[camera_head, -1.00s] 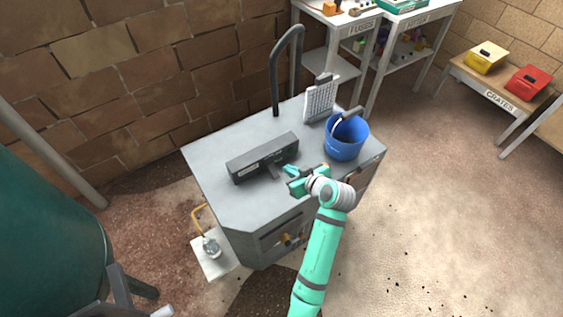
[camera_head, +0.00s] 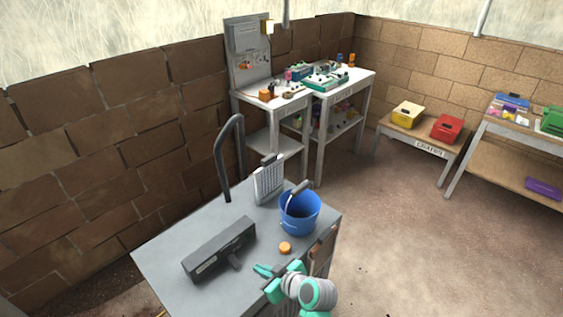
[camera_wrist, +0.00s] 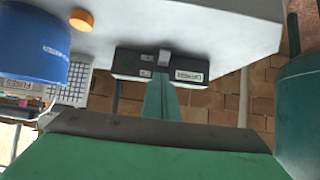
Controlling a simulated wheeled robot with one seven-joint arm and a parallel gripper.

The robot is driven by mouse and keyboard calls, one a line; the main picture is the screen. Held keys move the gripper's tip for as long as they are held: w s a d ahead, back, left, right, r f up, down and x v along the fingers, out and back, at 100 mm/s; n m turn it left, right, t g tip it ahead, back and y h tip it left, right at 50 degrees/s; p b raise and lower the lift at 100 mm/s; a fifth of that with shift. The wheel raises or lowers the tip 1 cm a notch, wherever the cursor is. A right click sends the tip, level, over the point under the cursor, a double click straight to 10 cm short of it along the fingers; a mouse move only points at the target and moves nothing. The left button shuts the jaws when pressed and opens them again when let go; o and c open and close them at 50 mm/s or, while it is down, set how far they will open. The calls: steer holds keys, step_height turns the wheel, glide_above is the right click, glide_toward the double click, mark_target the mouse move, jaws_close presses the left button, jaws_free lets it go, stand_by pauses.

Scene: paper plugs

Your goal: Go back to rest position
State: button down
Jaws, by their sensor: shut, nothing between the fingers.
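My gripper (camera_head: 268,273) is at the front edge of the grey cart (camera_head: 165,258), its teal fingers shut and empty. In the wrist view the closed fingers (camera_wrist: 161,100) point toward a black box with a label and a small lever (camera_wrist: 160,66). That black box also shows in the head view (camera_head: 219,248), lying on the cart top to the left of my gripper. The fingers look apart from it, though they overlap it in the wrist view.
On the cart stand a blue bucket (camera_head: 299,213), a small orange disc (camera_head: 285,248) and a white grid panel (camera_head: 269,182). Workbenches (camera_head: 300,95) and a crate bench (camera_head: 415,140) stand behind. The floor (camera_head: 420,240) to the right is clear.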

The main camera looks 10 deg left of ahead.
steer(key=s+d+f+m+t+h, duration=0.25)
steer(key=s+f+m, duration=0.2)
steer(key=s, duration=0.45)
steer(key=s+d+f+m+t+h, duration=0.25)
steer(key=s+d+f+m, duration=0.2)
steer(key=s, duration=0.45)
steer(key=s+d+r+t+h, duration=0.1)
steer(key=s+d+r, duration=0.1)
steer(key=s+r, duration=0.5)
steer(key=s+d+r+m+t+h, duration=0.1)
steer(key=s+d+r+t+h, duration=0.1)
steer(key=s+r, duration=0.5)
steer(key=s, duration=0.5)
steer(key=shift+d+r+t+h, duration=0.25)
steer(key=shift+d+t+h, duration=0.05)
steer(key=shift+w, duration=0.1)
steer(key=shift+d, duration=0.1)
